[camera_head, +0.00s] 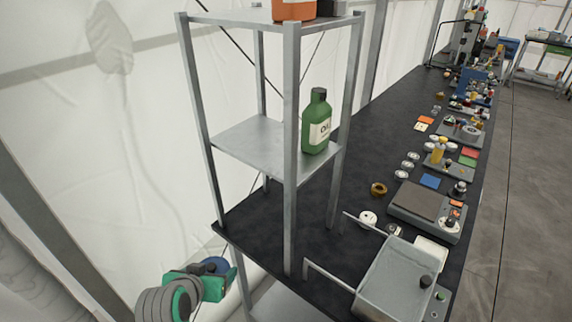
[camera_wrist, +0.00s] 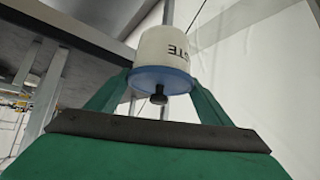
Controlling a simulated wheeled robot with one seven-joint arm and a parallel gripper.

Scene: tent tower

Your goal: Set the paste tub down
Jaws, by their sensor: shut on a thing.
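The paste tub (camera_wrist: 163,48) is white with a blue lid and a small black knob; its lettering reads upside down in the wrist view. My gripper (camera_wrist: 158,88) is shut on it, with a green finger on each side. In the head view my gripper (camera_head: 212,276) is at the lower left, beyond the near left corner of the dark bench. Only the tub's blue lid (camera_head: 217,264) shows clearly there; its white body is mostly hidden. The tub's underside is not in view, and no support shows beneath it.
A metal shelf rack (camera_head: 291,150) stands just right of my gripper. Its middle shelf (camera_head: 245,140) holds a green oil bottle (camera_head: 317,125), with bare room left of it. An orange container (camera_head: 293,10) is on the top shelf. The dark bench (camera_head: 360,150) carries scales and small items.

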